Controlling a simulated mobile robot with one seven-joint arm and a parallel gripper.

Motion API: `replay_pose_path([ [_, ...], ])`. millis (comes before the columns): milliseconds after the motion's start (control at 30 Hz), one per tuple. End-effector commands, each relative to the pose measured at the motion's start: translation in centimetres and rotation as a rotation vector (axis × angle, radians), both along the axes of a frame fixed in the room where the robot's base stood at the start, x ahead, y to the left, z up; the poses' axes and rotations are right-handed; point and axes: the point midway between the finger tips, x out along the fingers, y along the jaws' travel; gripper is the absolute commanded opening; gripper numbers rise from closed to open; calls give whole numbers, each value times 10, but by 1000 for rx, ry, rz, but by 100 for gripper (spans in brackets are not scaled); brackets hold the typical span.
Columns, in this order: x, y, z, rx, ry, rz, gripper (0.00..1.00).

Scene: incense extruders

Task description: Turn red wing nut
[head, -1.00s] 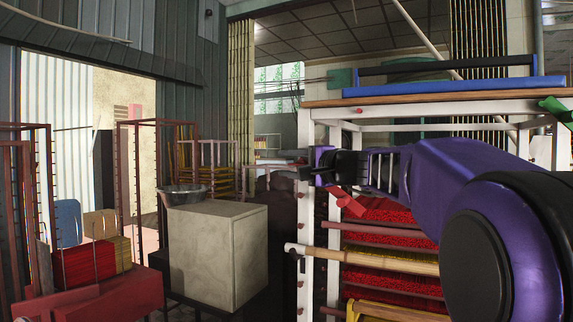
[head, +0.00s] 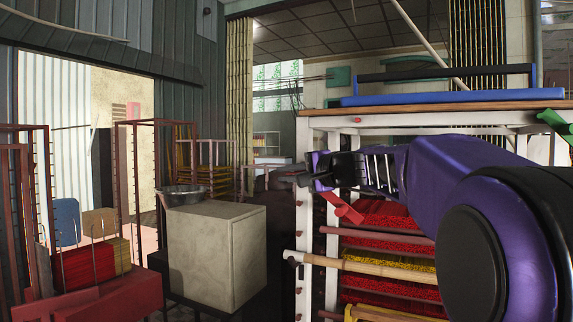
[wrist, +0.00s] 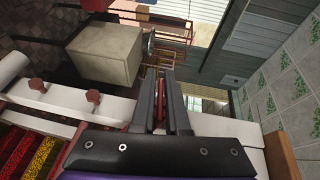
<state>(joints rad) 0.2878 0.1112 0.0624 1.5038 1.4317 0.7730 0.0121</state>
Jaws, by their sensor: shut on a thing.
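The red wing nut (head: 345,210) is on the white rack's front left post, below the tabletop. One red wing sticks out below my gripper (head: 308,178), slanting down to the right. The rest of the nut is hidden behind my gripper. In the wrist view, my gripper (wrist: 161,98) has its two dark fingers close together with a thin red piece (wrist: 160,112) between them. My gripper is shut on the red wing nut.
A green wing nut (head: 556,122) is at the rack's right. Bamboo poles (head: 370,268) and red incense trays (head: 385,218) fill the rack. A blue-based frame (head: 450,97) lies on its top. A beige box (head: 215,255) stands to the left, with floor between.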

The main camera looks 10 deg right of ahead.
Motion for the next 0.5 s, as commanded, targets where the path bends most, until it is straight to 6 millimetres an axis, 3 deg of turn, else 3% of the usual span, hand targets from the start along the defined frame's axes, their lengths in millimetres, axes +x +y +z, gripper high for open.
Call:
replay_pose_path([
  [33,0,1,6,-27,19,1,0],
  [500,-1,-1,-7,-261,186,1,0],
])
